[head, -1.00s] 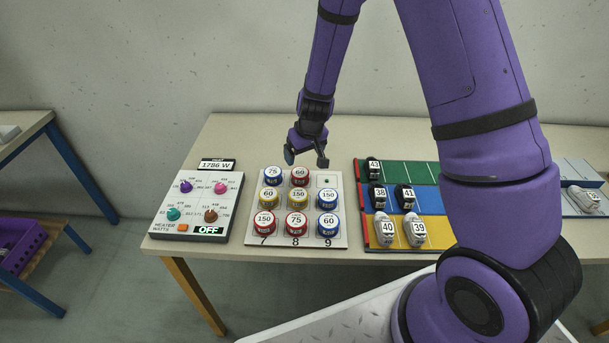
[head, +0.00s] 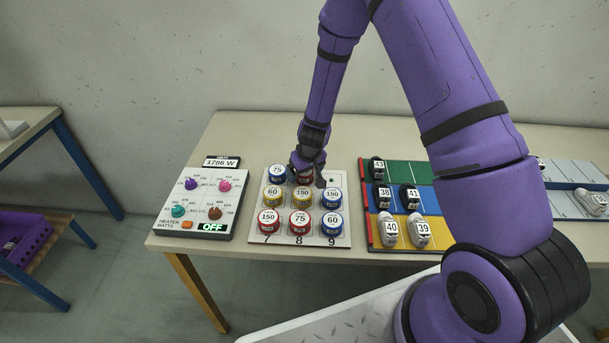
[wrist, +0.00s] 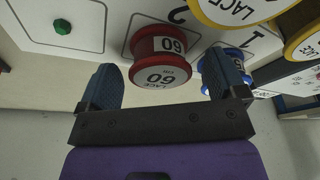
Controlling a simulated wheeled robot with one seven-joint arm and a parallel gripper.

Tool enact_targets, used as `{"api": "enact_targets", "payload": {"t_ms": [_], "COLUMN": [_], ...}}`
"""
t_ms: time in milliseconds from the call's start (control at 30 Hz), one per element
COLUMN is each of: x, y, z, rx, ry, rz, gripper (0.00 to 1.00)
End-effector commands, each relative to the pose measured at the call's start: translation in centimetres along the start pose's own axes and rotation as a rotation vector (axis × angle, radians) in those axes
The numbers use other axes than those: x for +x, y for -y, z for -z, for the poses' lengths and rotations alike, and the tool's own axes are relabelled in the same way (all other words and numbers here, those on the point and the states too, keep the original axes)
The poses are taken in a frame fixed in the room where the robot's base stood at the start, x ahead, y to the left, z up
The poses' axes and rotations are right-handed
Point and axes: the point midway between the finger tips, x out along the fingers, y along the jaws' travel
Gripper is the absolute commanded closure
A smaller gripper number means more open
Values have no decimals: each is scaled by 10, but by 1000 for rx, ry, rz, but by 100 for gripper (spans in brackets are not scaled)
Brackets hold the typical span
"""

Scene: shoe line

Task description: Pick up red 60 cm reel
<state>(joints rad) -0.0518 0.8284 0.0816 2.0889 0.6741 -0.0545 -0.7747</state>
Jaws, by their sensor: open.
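The red 60 cm reel (wrist: 159,66) stands in the back row of the white reel board (head: 342,240), in the middle column. In the wrist view it shows its white label reading 60, between and just beyond the fingertips. My gripper (wrist: 165,82) is open, with one blue-padded finger on each side of the reel and no visible hold on it. In the head view my gripper (head: 307,172) covers most of the red 60 reel (head: 305,180).
A blue 75 reel (head: 277,173) stands close left of the red one; in the wrist view a blue reel (wrist: 229,66) is near the right finger. Yellow 60 (head: 272,197) and 150 (head: 302,197) reels stand in front. The back-right place (head: 332,181) is empty.

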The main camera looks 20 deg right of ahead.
Motion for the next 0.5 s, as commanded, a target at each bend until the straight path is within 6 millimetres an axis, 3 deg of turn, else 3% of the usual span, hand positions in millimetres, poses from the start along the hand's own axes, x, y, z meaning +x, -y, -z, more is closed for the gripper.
{"api": "enact_targets", "payload": {"t_ms": [333, 367, 500], "x": [8, 8, 8], "y": [0, 0, 0], "z": [0, 0, 0], "rx": [-1, -1, -1], "ry": [-2, -1, -1], "rz": [0, 0, 0], "gripper": [10, 12, 44]}}
